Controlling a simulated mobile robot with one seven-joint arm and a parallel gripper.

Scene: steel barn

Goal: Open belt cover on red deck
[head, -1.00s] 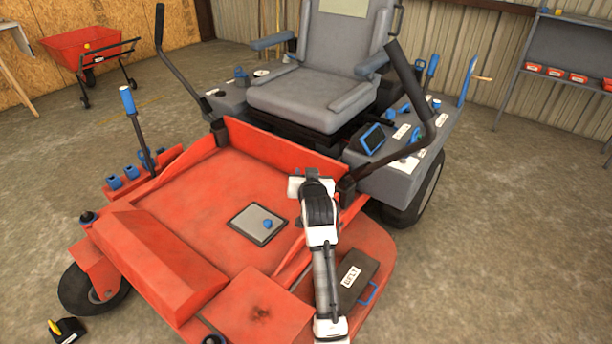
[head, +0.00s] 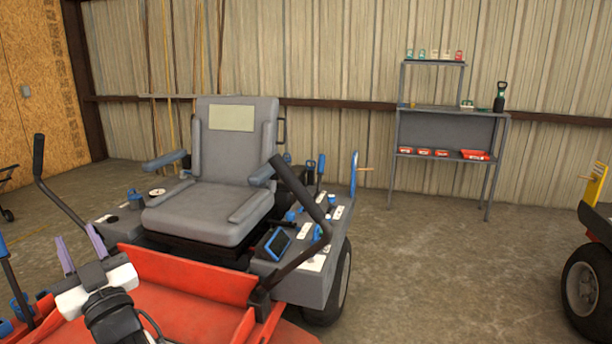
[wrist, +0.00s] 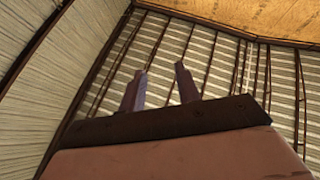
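The red deck (head: 190,290) of the mower shows at the bottom left of the head view, cut off by the lower edge. The belt cover is out of view in both current views. My gripper (head: 78,255) is raised in front of the deck, its two purple fingers pointing up. The fingers are apart with nothing between them. In the wrist view the open fingers (wrist: 160,88) point at the barn's wall and roof, with no task object in sight.
The grey seat (head: 215,190) stands behind the deck, with a black control lever (head: 300,195) to its right. A shelf unit (head: 445,130) stands at the back wall. A wheeled machine (head: 590,270) is at the right edge. The concrete floor between is clear.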

